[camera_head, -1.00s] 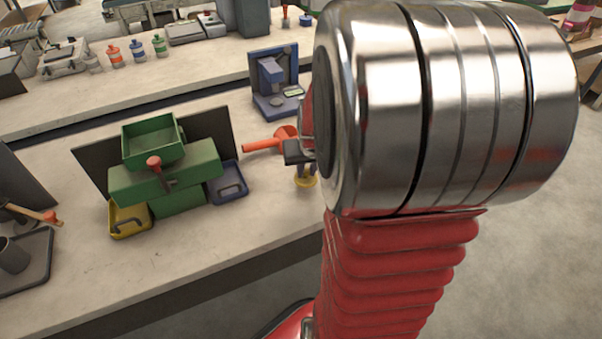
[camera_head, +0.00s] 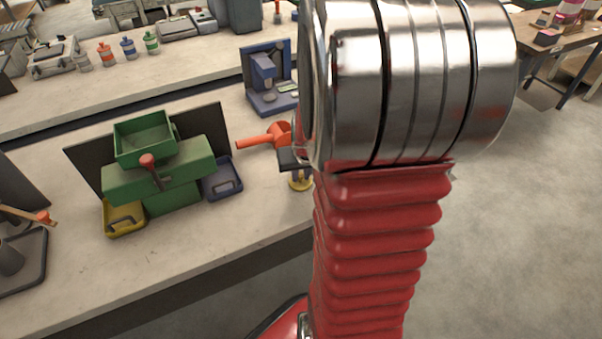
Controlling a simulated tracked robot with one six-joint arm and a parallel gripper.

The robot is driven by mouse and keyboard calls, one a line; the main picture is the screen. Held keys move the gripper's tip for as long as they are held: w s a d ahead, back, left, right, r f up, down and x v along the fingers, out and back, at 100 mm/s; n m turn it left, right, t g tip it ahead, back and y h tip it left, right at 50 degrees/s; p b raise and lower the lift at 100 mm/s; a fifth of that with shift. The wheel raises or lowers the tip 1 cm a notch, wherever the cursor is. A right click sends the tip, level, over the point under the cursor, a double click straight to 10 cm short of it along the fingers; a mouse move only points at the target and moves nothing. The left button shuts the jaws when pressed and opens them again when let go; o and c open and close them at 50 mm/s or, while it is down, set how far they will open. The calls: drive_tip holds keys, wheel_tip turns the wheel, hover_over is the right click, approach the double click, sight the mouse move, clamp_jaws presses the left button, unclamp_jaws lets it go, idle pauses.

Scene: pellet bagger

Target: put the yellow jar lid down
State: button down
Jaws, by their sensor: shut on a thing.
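The yellow jar lid (camera_head: 300,185) is a small round piece near the front edge of the bench, just left of my red arm. My gripper (camera_head: 298,172) is dark, mostly hidden behind my arm, and shut on the lid from above. Its fingertips are too small to make out clearly. I cannot tell whether the lid touches the bench top or hangs just over it.
An orange scoop (camera_head: 262,139) lies just behind my gripper. A green machine (camera_head: 160,172) with a hopper stands to the left, between a yellow tray (camera_head: 122,228) and a blue tray (camera_head: 222,186). A blue device (camera_head: 266,85) stands behind. Bench top (camera_head: 255,215) in front is bare.

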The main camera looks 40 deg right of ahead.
drive_tip(key=c, duration=1.6)
unclamp_jaws()
drive_tip(key=shift+c, duration=0.2)
drive_tip(key=shift+r, duration=0.1)
drive_tip(key=v, duration=1.2)
drive_tip(key=shift+w, duration=0.1)
drive_tip(key=s+a+r+n, duration=0.2)
drive_tip(key=a, duration=0.6)
drive_tip(key=s+a+r+n+t+y, duration=0.1)
drive_tip(key=a+r+n, duration=0.1)
drive_tip(key=a, duration=0.6)
drive_tip(key=s+a+r+n+y, duration=0.1)
drive_tip(key=s+a+r+n, duration=0.1)
drive_tip(key=a, duration=0.6)
drive_tip(key=shift+s+a+r+t, duration=0.25)
drive_tip(key=shift+s+r+t, duration=0.05)
drive_tip(key=shift+r, duration=0.25)
